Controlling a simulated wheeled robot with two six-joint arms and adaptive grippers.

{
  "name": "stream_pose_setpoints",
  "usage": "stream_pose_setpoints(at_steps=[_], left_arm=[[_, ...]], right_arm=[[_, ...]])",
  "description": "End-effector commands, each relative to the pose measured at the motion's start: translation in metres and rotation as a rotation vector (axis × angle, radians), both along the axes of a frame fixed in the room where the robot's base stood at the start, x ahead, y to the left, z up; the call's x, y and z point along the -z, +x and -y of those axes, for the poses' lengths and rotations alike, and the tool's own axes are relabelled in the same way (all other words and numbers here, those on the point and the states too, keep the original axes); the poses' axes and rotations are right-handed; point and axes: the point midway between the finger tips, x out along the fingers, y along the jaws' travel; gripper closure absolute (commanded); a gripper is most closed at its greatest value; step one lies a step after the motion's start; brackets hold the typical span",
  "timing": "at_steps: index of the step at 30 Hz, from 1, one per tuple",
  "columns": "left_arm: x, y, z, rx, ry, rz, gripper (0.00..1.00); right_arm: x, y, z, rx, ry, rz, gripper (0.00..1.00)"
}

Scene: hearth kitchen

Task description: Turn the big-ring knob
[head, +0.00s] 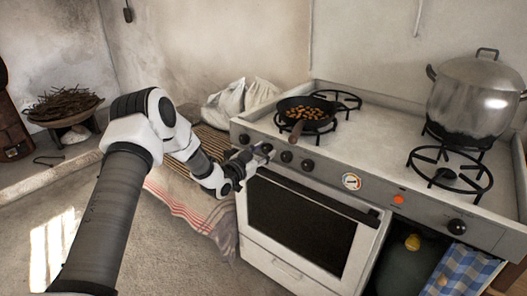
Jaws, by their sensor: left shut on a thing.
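The stove (385,125) has several dark knobs along its front panel. One knob (244,139) is at the left end, and two more, a third-from-left knob (287,156) and a fourth (308,165), stand to its right. A separate knob (457,226) is at the right end. I cannot tell from markings which is the big-ring knob. My left gripper (258,158) is at the left part of the panel, shut on a knob (267,148) second from the left; its fingers partly hide it. My right gripper is not in view.
A pan of brown pieces (303,112) sits on a left burner, its handle pointing forward. A large lidded pot (475,95) stands at the back right. The front right burner (449,170) is empty. The oven door (305,225) is shut below the knobs.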

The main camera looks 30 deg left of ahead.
Motion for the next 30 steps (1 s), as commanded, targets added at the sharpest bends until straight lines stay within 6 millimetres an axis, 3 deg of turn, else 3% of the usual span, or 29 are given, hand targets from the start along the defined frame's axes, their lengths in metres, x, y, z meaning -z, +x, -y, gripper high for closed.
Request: stream_pose_setpoints(at_steps=[11,12,14,25,30], left_arm=[[0.001,0.000,0.000,0.001,0.007,-0.001,0.95],[0.001,0.000,0.000,0.001,0.007,-0.001,0.56],[0.001,0.000,0.000,0.001,0.007,-0.001,0.35],[0.000,-0.004,-0.001,-0.001,0.004,0.000,0.35],[0.000,-0.032,-0.003,-0.002,-0.001,-0.001,0.35]], right_arm=[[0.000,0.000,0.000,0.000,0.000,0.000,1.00],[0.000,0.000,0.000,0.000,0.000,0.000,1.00],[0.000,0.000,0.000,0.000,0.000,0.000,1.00],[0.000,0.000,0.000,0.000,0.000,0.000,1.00],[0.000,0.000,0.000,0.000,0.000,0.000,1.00]])
